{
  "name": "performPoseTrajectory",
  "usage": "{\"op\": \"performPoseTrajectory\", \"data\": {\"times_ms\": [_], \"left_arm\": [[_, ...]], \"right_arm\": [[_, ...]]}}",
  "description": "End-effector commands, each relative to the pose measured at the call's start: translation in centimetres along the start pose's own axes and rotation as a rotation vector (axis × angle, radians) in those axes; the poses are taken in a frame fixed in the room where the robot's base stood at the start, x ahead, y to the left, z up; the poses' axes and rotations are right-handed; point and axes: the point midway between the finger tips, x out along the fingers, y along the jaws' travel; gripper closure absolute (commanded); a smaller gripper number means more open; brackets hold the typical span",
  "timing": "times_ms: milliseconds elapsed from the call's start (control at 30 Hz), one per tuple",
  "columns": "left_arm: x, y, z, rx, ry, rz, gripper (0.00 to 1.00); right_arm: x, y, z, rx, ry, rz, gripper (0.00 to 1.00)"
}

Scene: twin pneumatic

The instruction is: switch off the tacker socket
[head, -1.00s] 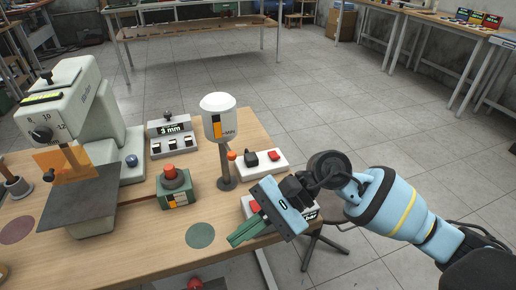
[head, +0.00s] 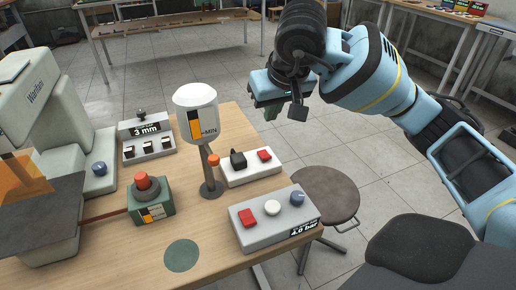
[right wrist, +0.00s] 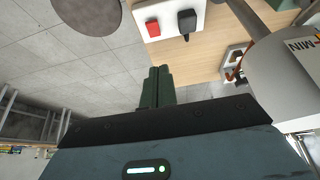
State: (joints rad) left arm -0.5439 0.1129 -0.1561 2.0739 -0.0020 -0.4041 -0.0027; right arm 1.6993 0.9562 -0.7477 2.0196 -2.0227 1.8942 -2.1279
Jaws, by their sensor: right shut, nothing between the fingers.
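A white socket strip (head: 236,177) lies near the table's right edge, behind the grey control box. It has a black plug (head: 238,160) in it and a red switch (head: 264,155) at its right end. The right wrist view also shows the red switch (right wrist: 152,28) and the plug (right wrist: 187,22). My right gripper (head: 270,113) is raised beyond the strip, past the table's edge, apart from the switch. Its green fingers (right wrist: 157,72) are shut and empty. The socket's label cannot be read. My left gripper is not in view.
A grey box (head: 274,229) marked 4.0 bar, with a red button and two knobs, sits at the front right. A white canister on a post (head: 196,112) stands left of the strip. A green box with a red button (head: 150,197) is further left. A stool (head: 325,193) stands beside the table.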

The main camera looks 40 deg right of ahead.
Motion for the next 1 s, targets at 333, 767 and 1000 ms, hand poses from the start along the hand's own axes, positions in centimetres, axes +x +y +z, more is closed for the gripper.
{"op": "performPoseTrajectory", "data": {"times_ms": [333, 767, 1000], "left_arm": [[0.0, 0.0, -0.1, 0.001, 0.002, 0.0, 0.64], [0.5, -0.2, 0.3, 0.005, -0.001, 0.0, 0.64], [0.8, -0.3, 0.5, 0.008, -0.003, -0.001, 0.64]], "right_arm": [[0.0, 0.1, 0.0, 0.0, 0.001, 0.002, 1.0], [5.8, 0.0, 0.1, 0.0, -0.004, 0.001, 1.0], [10.2, 0.0, 0.1, 0.0, -0.004, 0.001, 1.0]]}}
